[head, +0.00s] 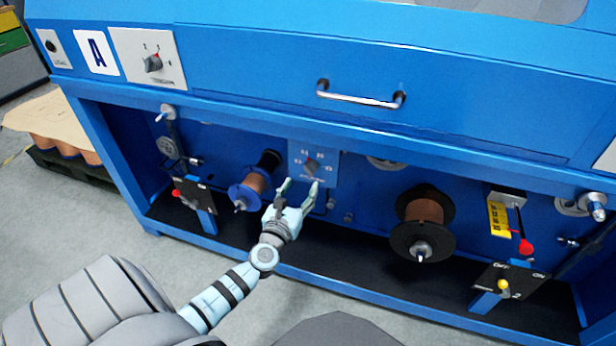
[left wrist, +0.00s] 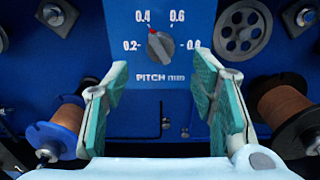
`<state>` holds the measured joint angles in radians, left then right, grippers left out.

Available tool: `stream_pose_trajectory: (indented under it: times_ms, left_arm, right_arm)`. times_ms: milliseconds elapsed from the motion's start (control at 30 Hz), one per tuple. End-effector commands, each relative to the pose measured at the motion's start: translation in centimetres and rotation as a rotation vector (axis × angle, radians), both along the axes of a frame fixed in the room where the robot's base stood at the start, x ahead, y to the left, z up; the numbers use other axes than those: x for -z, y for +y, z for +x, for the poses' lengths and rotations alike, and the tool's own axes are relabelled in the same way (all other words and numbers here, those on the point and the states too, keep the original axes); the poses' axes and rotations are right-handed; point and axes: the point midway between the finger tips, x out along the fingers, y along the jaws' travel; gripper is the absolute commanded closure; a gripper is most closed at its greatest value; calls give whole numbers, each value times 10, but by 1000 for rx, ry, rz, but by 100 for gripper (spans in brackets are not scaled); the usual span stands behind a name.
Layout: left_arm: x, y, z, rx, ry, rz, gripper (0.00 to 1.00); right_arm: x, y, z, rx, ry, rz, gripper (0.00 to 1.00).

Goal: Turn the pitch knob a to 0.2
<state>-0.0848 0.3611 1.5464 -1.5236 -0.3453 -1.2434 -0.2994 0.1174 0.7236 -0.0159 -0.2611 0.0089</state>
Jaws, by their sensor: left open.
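The pitch knob (left wrist: 161,46) is a dark grey knob with a red pointer tip on a blue panel with white marks 0.2, 0.4, 0.6 and 0.8. In the left wrist view its red tip points up and slightly left, close to 0.4. The knob also shows in the head view (head: 311,165). My left gripper (head: 300,186) is open, just in front of and below the knob, with nothing between its fingers. In the left wrist view its teal-padded fingers (left wrist: 161,88) stand either side below the knob, apart from it. My right gripper is not in view.
A blue spool with copper wire (head: 252,188) sits left of the panel and a black copper spool (head: 424,222) to the right. Levers with red tips (head: 177,194) stand at both sides. A chrome handle (head: 360,97) is on the drawer above.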

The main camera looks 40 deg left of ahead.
Motion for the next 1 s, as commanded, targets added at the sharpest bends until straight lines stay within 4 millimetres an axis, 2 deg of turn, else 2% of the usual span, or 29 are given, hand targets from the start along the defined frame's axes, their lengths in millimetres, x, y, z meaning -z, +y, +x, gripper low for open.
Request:
stream_pose_trajectory:
  times_ms: [100,233,400,600,667,900,933,1000]
  left_arm:
    - [3,11,32,-1,-3,-1,48]
    - [3,19,55,0,-1,-3,48]
    - [2,23,66,0,1,-4,48]
    - [1,23,67,0,2,-5,48]
    - [1,23,67,0,2,-5,55]
    - [2,23,66,1,1,-6,93]
    - [2,23,66,0,1,-6,96]
    - [2,23,66,1,1,-6,96]
  right_arm:
    - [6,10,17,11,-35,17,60]
    - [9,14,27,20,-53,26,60]
    - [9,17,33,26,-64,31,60]
    - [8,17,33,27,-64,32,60]
    - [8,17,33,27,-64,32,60]
    - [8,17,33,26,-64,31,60]
    - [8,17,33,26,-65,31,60]
    - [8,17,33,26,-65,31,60]
